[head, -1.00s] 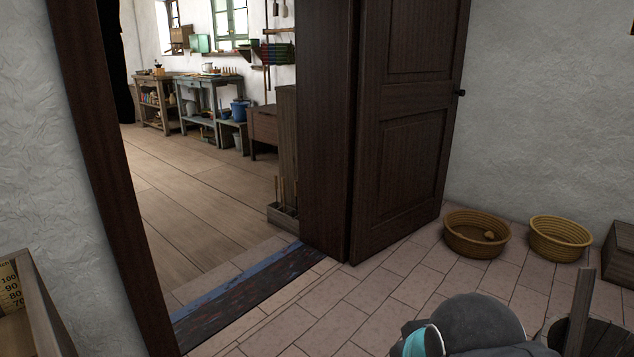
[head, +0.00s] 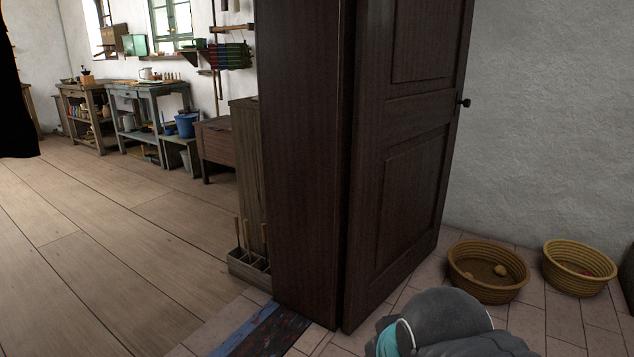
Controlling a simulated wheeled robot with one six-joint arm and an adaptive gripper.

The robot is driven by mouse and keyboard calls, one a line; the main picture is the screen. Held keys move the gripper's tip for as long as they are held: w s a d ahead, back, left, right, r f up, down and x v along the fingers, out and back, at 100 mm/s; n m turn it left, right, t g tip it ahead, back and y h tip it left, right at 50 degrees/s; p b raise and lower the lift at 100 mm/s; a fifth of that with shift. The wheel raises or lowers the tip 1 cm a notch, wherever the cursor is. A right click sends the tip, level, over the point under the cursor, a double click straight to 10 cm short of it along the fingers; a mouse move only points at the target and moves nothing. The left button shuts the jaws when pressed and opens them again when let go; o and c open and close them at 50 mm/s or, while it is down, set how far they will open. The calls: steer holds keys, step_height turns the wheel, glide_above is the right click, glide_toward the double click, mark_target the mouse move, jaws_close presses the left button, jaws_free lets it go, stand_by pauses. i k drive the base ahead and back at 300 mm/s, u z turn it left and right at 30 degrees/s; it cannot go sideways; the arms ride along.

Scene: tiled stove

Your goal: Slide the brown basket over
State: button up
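Two round woven baskets stand on the tiled floor by the white wall at the right. The brown basket (head: 487,291) is the left and darker one, just right of the open door, with a small tan lump inside. The yellower basket (head: 577,289) stands to its right, a small gap apart, with something reddish inside. A grey rounded part of my arm with a teal band shows at the bottom, in front of the brown basket. My gripper is not in view.
A dark wooden door (head: 405,150) stands open left of the baskets. The doorway leads to a plank-floored room with workbenches (head: 150,115) along the wall. A slatted box (head: 250,268) stands just beyond the threshold. A dark object is cut off at the right edge.

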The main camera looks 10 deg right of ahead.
mark_target(478, 258)
steer(key=z, duration=0.65)
steer(key=i, duration=1.2)
steer(key=z, duration=0.8)
